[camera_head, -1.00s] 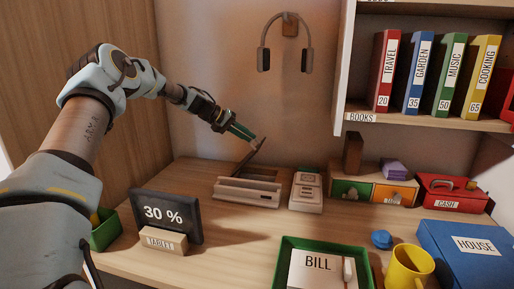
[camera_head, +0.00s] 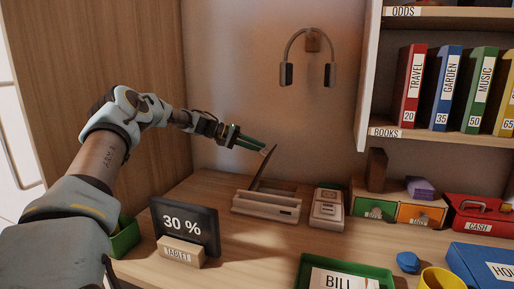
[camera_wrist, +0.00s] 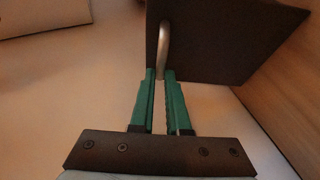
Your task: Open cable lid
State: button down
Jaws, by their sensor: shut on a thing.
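The cable box (camera_head: 266,206) is a low wooden box at the back of the desk. Its dark lid (camera_head: 263,167) stands raised at a steep tilt from the box. My gripper (camera_head: 265,152) is at the lid's upper edge with its green fingers. In the wrist view the gripper (camera_wrist: 160,78) is shut on a curved metal handle (camera_wrist: 163,45) on the dark lid (camera_wrist: 215,35). Part of the handle between the fingertips is hidden.
A tablet (camera_head: 184,224) in a wooden stand is at the front left of the box. A grey device (camera_head: 327,208) stands close on the box's right. A green tray (camera_head: 312,268) lies in front. Headphones (camera_head: 286,73) hang on the wall above.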

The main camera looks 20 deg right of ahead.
jog(key=c, duration=0.9)
grip_release()
jog(key=b+v, duration=0.1)
jog(key=v, duration=0.9)
jog(key=shift+a+b, duration=0.3)
jog(key=shift+a, duration=0.1)
jog(key=shift+r, duration=0.1)
